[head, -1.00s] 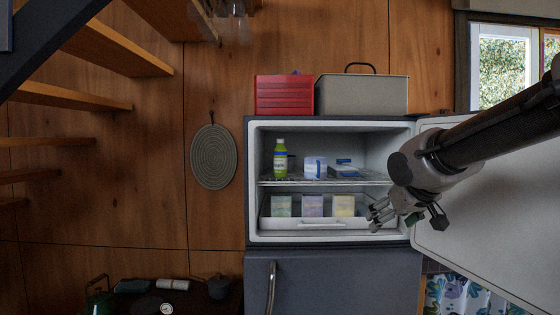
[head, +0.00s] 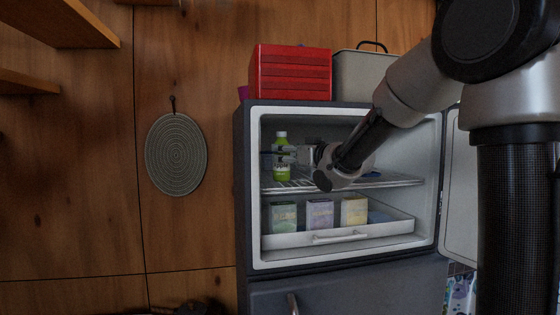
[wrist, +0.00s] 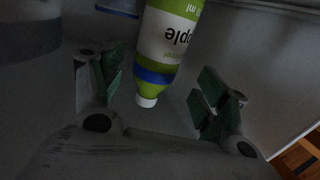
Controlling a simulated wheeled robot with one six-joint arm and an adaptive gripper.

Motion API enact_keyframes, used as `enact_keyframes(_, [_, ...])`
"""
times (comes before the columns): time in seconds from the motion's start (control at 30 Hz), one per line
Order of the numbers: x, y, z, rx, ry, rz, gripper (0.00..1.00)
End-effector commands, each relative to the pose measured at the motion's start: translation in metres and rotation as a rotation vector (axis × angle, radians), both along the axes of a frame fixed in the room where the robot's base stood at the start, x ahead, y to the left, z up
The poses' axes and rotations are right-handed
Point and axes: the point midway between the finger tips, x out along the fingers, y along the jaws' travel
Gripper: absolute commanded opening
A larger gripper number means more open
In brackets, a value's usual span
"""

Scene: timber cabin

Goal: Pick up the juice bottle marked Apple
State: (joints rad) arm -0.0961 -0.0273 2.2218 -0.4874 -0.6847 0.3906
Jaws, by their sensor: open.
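The juice bottle (head: 282,168), green with a white cap and a pale label, stands upright on the fridge's wire shelf at the left. In the wrist view the bottle (wrist: 167,45) appears upside down, with "ple" readable on its label and a blue band near the neck. My gripper (head: 284,152) reaches in from the right at the height of the bottle's upper part. In the wrist view my gripper (wrist: 157,88) is open, with green-padded fingers on either side of the bottle and a visible gap at each side.
The wire shelf (head: 350,184) runs across the open fridge. Below it a white drawer (head: 290,240) holds three cartons. My arm hides much of the upper compartment. The open door (head: 457,200) stands at the right. A red box (head: 290,72) and a grey case (head: 355,75) sit on top.

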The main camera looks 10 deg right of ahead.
Motion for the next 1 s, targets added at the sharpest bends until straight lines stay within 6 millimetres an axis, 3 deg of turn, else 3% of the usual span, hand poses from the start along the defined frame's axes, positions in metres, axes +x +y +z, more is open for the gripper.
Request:
enact_keyframes(0.3, [0.043,0.013,0.000,0.000,0.001,0.000,0.74])
enact_keyframes(0.57, [0.047,0.014,0.000,-0.001,0.001,-0.001,0.74])
enact_keyframes(0.9, [0.046,0.014,0.000,-0.001,0.001,-0.001,0.16])
enact_keyframes(1.0, [0.046,0.014,0.001,-0.001,0.000,-0.001,0.10])
